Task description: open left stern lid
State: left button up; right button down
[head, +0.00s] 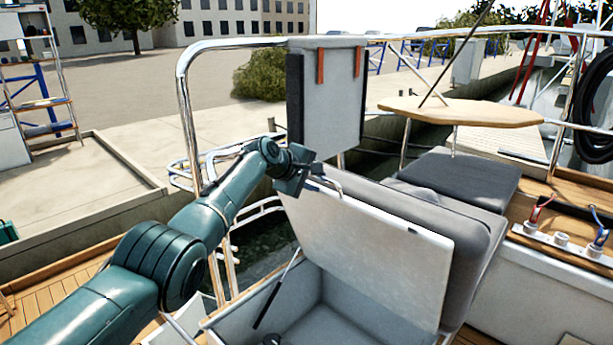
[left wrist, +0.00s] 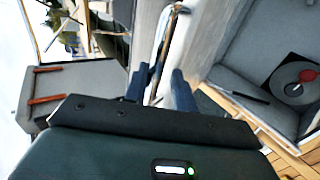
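The left stern lid (head: 375,240) stands raised and tilted back in the head view, its pale underside facing me and a dark grey cushion (head: 475,245) on its far side. The locker box (head: 330,310) below is open, and a strut (head: 275,295) rises from it toward the lid. My left gripper (head: 308,178) is at the lid's upper left corner. In the left wrist view its two fingers (left wrist: 160,88) are apart, with a shiny metal handle (left wrist: 165,45) running between them and space beside it. My right gripper is in neither view.
A steel rail (head: 185,110) with a grey panel (head: 333,100) stands behind my gripper.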

pick_arm(q)
jog(key=v, duration=1.3)
jog(key=shift+s, duration=0.1)
